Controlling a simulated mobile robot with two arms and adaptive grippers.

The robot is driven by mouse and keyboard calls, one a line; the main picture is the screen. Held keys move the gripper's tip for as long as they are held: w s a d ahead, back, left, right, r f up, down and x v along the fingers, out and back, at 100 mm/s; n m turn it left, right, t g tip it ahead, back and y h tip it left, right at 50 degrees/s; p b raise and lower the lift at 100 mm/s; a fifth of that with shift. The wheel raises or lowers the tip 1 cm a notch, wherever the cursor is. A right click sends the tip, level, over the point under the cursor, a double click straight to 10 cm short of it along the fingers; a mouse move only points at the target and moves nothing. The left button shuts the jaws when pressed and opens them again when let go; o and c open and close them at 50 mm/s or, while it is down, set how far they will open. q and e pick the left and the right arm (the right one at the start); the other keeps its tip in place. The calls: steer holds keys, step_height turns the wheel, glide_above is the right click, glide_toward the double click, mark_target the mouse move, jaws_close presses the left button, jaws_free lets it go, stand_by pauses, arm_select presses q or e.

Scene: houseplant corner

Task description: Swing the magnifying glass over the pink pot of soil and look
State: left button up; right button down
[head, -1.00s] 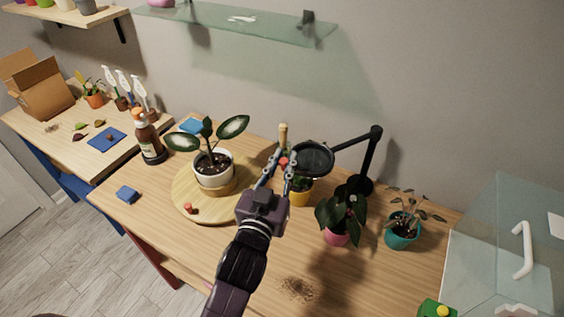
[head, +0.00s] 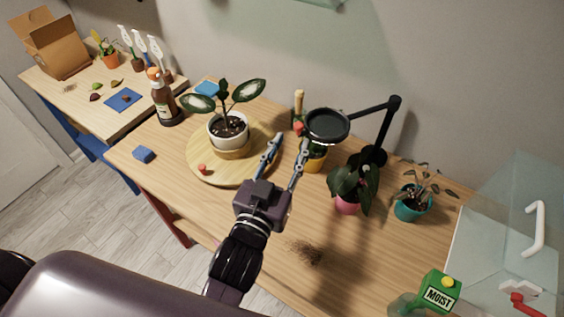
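The magnifying glass (head: 328,125) is a round black-rimmed lens on a black jointed arm (head: 376,104). In the head view its lens appears above the yellow pot (head: 315,162), up and left of the pink pot (head: 347,205). A red knob (head: 298,129) sits at the lens's left side. The pink pot holds a dark-leaved plant (head: 350,178) that hides its soil. My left gripper (head: 290,145) is open, with its fingertips just below the red knob; whether they touch it I cannot tell. My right gripper is out of view.
A white pot (head: 228,139) stands on a round wooden board (head: 205,173) left of my gripper. A teal pot (head: 411,211) and a glass case (head: 500,230) are to the right. Spilled soil (head: 306,252) lies in front. A green MOIST box (head: 437,293) is at front right.

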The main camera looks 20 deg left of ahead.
arm_select(q)
steer(key=shift+s+a, duration=0.15)
steer(key=shift+s, duration=2.4)
